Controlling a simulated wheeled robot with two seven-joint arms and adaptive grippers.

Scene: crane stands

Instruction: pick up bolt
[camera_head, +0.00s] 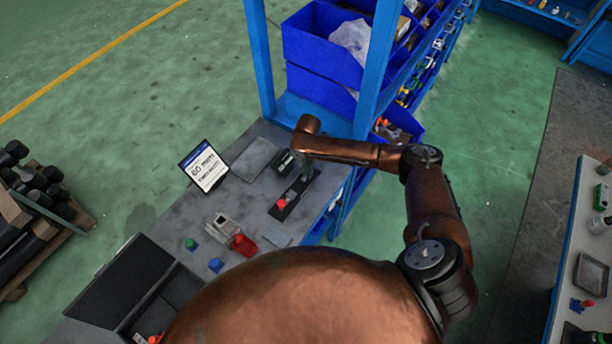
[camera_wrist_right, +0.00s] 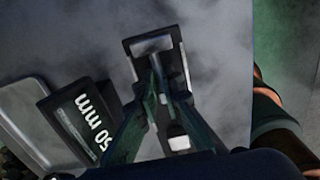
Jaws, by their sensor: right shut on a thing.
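My right gripper (camera_head: 305,172) reaches down over the narrow black tray (camera_head: 292,200) on the grey bench in the head view. In the right wrist view, the fingers of my right gripper (camera_wrist_right: 160,92) are closed together on a metal bolt. The bolt's grey head (camera_wrist_right: 152,45) shows just beyond the fingertips, at the far end of the black tray (camera_wrist_right: 130,44). Its shank is mostly hidden between the fingers. I cannot tell whether the bolt is clear of the tray. My left gripper is not in view.
A black box labelled "50 mm" (camera_wrist_right: 80,120) lies left of the gripper, beside a grey tray (camera_head: 255,159). A red piece (camera_head: 281,204) sits at the tray's near end. A blue shelf post (camera_head: 378,70) and blue bins (camera_head: 325,50) stand behind. A tablet (camera_head: 203,166) stands at left.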

